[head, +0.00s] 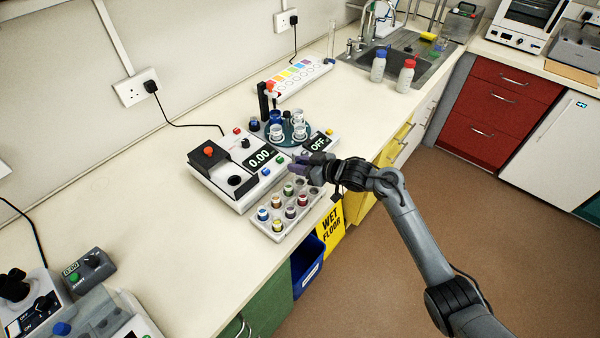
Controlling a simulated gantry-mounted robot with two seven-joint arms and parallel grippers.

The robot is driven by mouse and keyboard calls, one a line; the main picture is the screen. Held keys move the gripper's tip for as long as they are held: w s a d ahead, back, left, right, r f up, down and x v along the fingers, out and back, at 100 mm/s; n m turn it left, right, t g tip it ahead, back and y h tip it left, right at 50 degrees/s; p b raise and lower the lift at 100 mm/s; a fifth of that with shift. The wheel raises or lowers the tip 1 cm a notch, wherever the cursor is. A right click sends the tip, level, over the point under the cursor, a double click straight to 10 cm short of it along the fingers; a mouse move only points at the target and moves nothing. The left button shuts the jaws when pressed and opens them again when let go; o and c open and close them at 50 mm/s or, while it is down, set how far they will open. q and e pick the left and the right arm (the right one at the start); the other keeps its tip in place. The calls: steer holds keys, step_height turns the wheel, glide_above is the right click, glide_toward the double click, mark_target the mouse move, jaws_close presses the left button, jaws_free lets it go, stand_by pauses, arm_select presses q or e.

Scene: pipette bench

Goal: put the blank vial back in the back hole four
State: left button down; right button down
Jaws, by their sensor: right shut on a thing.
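My right gripper (303,168) is above the far end of the pale vial rack (279,238), close to the front edge of the bench. It is shut on a small vial, which I take to be the blank vial; its fingers hide most of it. The rack holds several vials with coloured caps in two rows, among them a red-capped vial (303,199). The hole under the gripper is hidden, so I cannot tell whether the held vial is in it or above it. My left gripper is not in view.
A white instrument reading 0.00 (232,190) stands beside the rack on the left. Behind the gripper is a round teal carousel (287,141) with beakers, with an OFF display (318,143) at its right.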

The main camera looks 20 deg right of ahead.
step_height(320, 180, down, 3)
steer(key=shift+f, duration=0.2)
steer(key=c, duration=0.8)
jaws_free()
steer(key=shift+c, duration=0.2)
steer(key=p+v, duration=0.2)
steer(key=v, duration=0.9)
steer(key=s+a+f+m+g+h, duration=0.1)
steer(key=s+a+f+h, duration=0.1)
steer(key=s+f+h, duration=0.3)
steer(key=s+a+f+m, duration=0.1)
steer(key=s+a+f, duration=0.15)
steer(key=s, duration=0.45)
steer(key=s+f+m+g+h, duration=0.1)
steer(key=s+g, duration=0.5)
steer(key=s, duration=1.7)
steer(key=shift+f+m+g+h, duration=0.35)
steer(key=shift+m+h, duration=0.45)
steer(key=shift+m, duration=0.2)
steer(key=shift+a, duration=0.1)
